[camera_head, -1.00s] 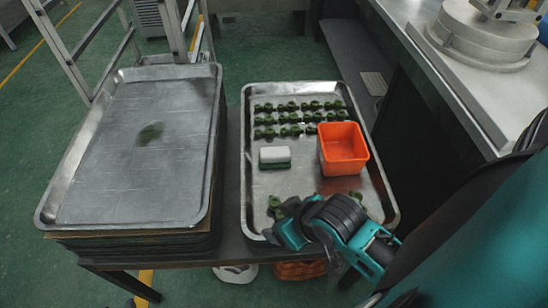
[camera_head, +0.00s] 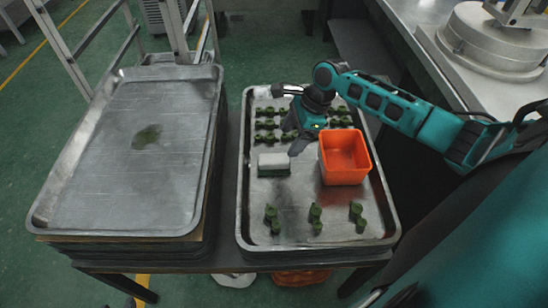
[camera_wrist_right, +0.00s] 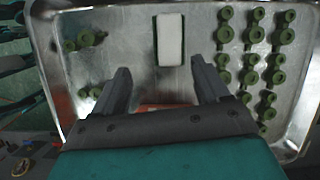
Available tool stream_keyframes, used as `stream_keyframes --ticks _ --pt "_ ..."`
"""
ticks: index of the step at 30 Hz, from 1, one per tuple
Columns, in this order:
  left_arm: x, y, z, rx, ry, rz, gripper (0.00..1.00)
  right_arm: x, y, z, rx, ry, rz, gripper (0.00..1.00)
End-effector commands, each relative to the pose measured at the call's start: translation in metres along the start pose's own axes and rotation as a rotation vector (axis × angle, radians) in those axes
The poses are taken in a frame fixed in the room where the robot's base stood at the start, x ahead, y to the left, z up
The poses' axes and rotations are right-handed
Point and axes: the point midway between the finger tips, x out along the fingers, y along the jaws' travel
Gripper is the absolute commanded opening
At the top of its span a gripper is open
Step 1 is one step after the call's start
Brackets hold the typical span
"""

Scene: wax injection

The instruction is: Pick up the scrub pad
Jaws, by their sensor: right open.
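The scrub pad (camera_head: 273,164), white on top with a green underside, lies flat on the right metal tray (camera_head: 246,215), left of the orange box. It also shows in the right wrist view (camera_wrist_right: 171,42) as a pale upright rectangle. My right gripper (camera_head: 291,138) is above the tray, just behind and right of the pad. In the right wrist view its two fingers (camera_wrist_right: 158,68) are apart with nothing between them, and the pad lies beyond their tips, between their lines. My left gripper is not in view.
The orange box (camera_head: 344,158) stands right of the pad. Rows of green parts (camera_head: 268,124) lie behind the pad, partly hidden by my right arm, and several more (camera_head: 315,217) lie in front. A stack of metal trays (camera_head: 120,185) stands at left.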

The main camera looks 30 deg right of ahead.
Motion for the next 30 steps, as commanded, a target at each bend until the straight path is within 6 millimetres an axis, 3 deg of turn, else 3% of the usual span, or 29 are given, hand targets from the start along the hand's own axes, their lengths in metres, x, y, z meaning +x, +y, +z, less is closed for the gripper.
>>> stream_keyframes --ticks 2,5,15,22,30 --pt "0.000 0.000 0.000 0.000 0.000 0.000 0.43 -0.008 -0.011 -0.004 0.087 -0.008 -0.009 0.74" --pt "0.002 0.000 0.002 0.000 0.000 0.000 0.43 -0.004 -0.016 -0.006 0.138 -0.016 -0.009 0.74" --pt "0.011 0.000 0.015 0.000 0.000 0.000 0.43 0.055 -0.017 -0.005 0.144 -0.017 -0.010 0.74" --pt "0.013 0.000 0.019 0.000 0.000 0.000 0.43 0.072 -0.017 -0.004 0.140 -0.016 -0.011 0.74" --pt "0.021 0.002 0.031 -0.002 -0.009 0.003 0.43 0.111 -0.017 -0.001 0.141 -0.016 -0.011 0.74"
